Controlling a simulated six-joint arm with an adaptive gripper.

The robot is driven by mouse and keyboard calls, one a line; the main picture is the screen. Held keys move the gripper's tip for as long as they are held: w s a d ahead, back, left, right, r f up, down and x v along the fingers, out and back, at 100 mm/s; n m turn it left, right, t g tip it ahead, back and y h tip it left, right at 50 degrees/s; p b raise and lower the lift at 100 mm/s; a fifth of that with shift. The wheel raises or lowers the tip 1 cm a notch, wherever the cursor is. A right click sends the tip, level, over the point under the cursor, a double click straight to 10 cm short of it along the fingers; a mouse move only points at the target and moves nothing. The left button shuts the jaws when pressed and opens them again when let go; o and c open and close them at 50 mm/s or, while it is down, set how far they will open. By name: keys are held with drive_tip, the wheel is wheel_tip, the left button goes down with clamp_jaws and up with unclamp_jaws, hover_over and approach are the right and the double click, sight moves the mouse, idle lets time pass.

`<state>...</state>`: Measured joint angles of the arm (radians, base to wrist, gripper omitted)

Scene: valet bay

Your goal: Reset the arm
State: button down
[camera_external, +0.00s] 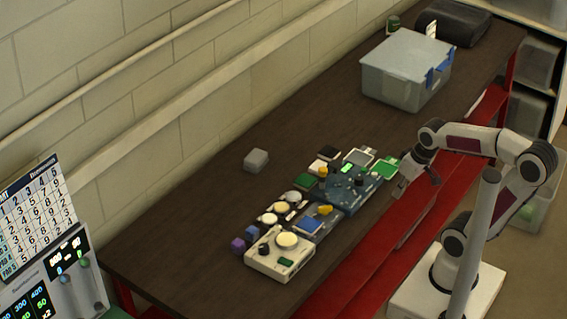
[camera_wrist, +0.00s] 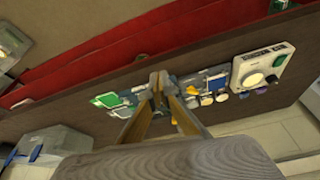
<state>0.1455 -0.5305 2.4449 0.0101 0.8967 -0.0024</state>
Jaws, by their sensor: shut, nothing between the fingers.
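My gripper (camera_external: 405,183) is at the right front edge of the dark bench in the external view, close to the blue board (camera_external: 350,187) and its green-topped tile. In the wrist view my gripper (camera_wrist: 158,78) is shut, with its fingertips together and nothing between them. The fingers cover part of the row of devices behind them. My arm is bent, with its forearm reaching left from the elbow toward the bench.
A white device with a round dial (camera_external: 280,252) stands at the near end of the row. A lidded grey bin (camera_external: 405,70) and a black case (camera_external: 453,22) stand at the far end. A small grey box (camera_external: 256,160) sits near the wall. The bench (camera_external: 190,225) is bare left of the row.

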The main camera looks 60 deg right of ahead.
drive_tip(key=shift+n+t, duration=0.8)
drive_tip(key=shift+t, duration=0.1)
drive_tip(key=shift+s+a+r, duration=0.65)
drive_tip(key=shift+a+r, duration=0.05)
drive_tip(key=shift+a, duration=0.15)
drive_tip(key=shift+s+a+r, duration=0.6)
drive_tip(key=shift+a+r, duration=0.05)
drive_tip(key=shift+a, duration=0.2)
idle(1.1)
